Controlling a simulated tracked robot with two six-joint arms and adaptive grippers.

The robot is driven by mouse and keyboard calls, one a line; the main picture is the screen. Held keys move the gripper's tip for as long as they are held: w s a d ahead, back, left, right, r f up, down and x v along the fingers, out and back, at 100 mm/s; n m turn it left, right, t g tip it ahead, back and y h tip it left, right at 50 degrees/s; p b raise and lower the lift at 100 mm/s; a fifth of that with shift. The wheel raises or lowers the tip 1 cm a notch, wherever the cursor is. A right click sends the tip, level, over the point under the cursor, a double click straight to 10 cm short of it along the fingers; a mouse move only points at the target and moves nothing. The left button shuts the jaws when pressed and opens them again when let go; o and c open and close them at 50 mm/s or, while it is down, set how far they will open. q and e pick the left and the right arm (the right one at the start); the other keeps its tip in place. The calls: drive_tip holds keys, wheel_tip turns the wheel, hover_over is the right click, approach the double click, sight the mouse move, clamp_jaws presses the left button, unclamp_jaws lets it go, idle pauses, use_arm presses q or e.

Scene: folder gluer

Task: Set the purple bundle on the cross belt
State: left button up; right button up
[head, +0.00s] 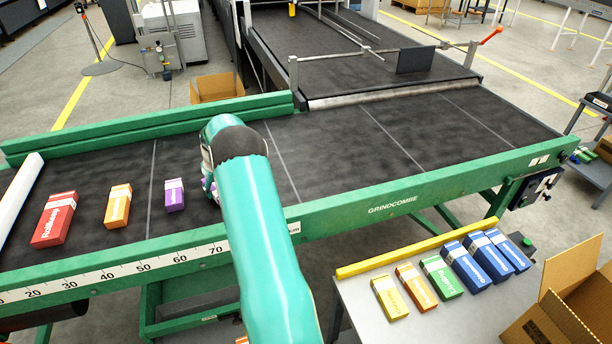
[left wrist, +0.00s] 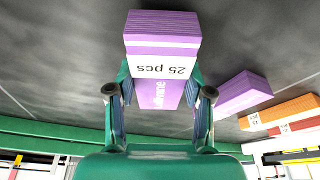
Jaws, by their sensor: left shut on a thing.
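My left gripper (left wrist: 158,93) is shut on a purple bundle (left wrist: 162,42) with a white "25 pcs" band, seen in the left wrist view between the two fingers. In the head view my arm hides most of the gripper and this bundle; only a bit of purple shows at the wrist's left edge. They are over the dark cross belt (head: 340,150) with its green frame; whether the bundle touches the belt I cannot tell. A second purple bundle (head: 174,195) lies on the belt just left of my wrist; it also shows in the left wrist view (left wrist: 243,92). My right gripper is not in view.
An orange bundle (head: 118,206) and a red bundle (head: 55,219) lie further left on the belt. The belt right of my arm is clear. A grey table (head: 440,325) in front holds several coloured bundles beside an open carton (head: 560,305). A green rail (head: 150,123) edges the far side.

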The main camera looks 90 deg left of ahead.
use_arm(q)
drive_tip(key=shift+f+b, duration=0.35)
drive_tip(key=shift+f, duration=0.15)
drive_tip(key=o, duration=1.4)
drive_tip(key=shift+c, duration=0.2)
drive_tip(key=v, duration=1.2)
drive_tip(key=shift+f, duration=0.15)
drive_tip(key=x, duration=1.1)
drive_tip(key=shift+a+f, duration=0.1)
drive_tip(key=shift+f, duration=0.25)
